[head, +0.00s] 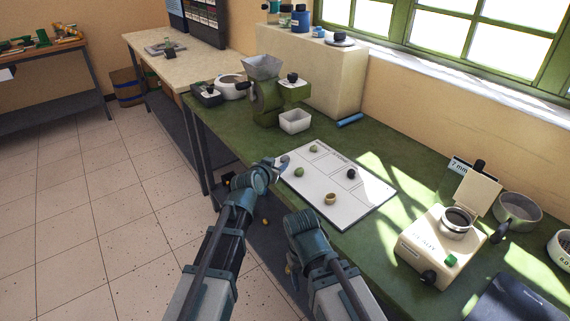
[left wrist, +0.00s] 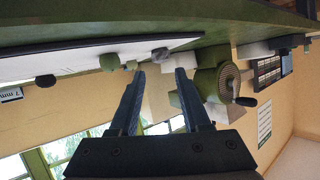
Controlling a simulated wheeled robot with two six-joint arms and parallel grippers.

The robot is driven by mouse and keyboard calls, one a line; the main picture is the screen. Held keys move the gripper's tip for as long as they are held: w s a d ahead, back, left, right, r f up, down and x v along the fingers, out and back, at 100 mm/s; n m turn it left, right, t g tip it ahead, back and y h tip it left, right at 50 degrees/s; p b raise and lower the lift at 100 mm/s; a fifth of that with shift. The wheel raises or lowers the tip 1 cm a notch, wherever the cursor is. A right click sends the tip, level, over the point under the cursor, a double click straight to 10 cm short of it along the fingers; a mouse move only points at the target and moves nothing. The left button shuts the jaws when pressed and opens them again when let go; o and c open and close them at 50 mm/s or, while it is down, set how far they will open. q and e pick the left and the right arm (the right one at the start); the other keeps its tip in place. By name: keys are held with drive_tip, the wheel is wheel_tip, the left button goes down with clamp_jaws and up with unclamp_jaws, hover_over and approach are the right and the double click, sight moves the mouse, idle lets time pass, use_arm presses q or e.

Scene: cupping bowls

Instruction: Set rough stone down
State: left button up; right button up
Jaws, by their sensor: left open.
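A grey lump, which looks like the rough stone (left wrist: 160,53), rests on the white sheet near its end in the left wrist view. My left gripper (left wrist: 157,72) is open, its two dark fingers apart with nothing between them; the lump sits just beyond the tips. In the head view the left gripper (head: 280,163) is at the near left corner of the white sheet (head: 370,203), partly hidden by its own wrist. My right gripper (head: 291,264) hangs low beside the bench front, mostly hidden by its arm, so its fingers are unclear.
On the sheet stand a green lump (head: 299,173), a smaller green one (head: 313,148), a dark one (head: 351,174) and a tan piece (head: 331,198). A green grinder (head: 265,100) and white bin (head: 295,121) stand behind. A cream instrument (head: 440,245) stands at right.

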sight(284, 160)
use_arm(q)
drive_tip(key=shift+w+d+f, duration=0.15)
drive_tip(key=shift+w+f, duration=0.05)
drive_tip(key=shift+w, duration=0.25)
drive_tip(key=shift+f+b+x, duration=0.15)
drive_tip(key=shift+b+x, duration=0.5)
drive_tip(key=shift+x, duration=0.65)
drive_tip(key=shift+f+b+x, duration=0.1)
drive_tip(key=shift+b+x, duration=0.55)
drive_tip(key=shift+x, duration=0.65)
drive_tip(key=shift+s, duration=0.1)
drive_tip(key=shift+r, duration=0.1)
clamp_jaws()
